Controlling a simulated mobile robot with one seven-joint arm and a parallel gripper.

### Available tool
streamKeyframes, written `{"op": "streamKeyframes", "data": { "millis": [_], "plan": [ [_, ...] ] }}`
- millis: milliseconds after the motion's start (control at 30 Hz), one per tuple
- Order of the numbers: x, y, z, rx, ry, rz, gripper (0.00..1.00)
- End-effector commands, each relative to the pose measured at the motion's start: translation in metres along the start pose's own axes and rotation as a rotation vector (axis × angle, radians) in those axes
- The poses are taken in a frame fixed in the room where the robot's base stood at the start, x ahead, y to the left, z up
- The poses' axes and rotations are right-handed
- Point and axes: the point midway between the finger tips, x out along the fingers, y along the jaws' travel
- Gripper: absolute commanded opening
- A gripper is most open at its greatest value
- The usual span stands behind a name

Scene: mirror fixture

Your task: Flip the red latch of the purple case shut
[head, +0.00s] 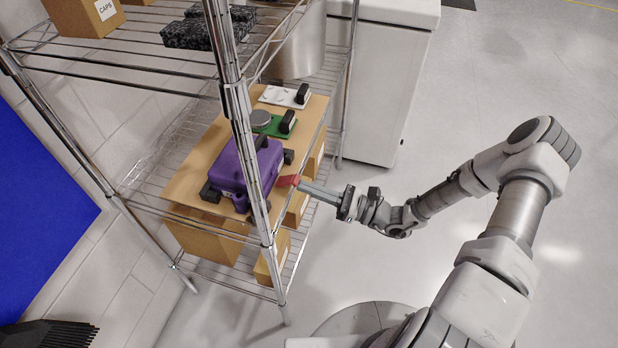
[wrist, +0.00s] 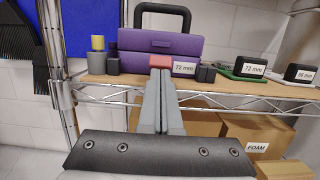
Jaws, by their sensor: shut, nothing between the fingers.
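The purple case (head: 236,166) sits on the brown board of the middle shelf. In the wrist view the case (wrist: 132,40) faces me with its black handle (wrist: 162,10) on top. The red latch (head: 287,181) sticks out from its front, towards my gripper. It also shows in the wrist view (wrist: 160,61), just beyond my fingertips. My gripper (head: 303,184) is shut and empty, its fingers pointing at the latch. In the wrist view the fingertips (wrist: 161,73) overlap the latch's lower edge; I cannot tell whether they touch it.
A chrome rack post (head: 236,105) stands partly in front of the case. Beside the case are a green plate (head: 272,126) and a white plate (head: 280,97) with black blocks. Cardboard boxes (head: 205,238) stand below. The floor on the right is clear apart from my arm.

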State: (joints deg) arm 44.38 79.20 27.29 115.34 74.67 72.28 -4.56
Motion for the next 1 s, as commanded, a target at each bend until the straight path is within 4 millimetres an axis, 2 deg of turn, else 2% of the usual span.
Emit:
{"op": "streamKeyframes", "data": {
  "millis": [33,600,967,1000],
  "plan": [
    [0.003,0.0,0.014,-0.001,0.035,0.002,0.0],
    [0.02,0.001,0.045,-0.002,0.494,0.004,0.0],
    [0.037,0.001,0.054,-0.006,0.806,0.005,0.0],
    [0.034,0.0,0.049,0.0,0.799,0.001,0.0]
  ]
}}
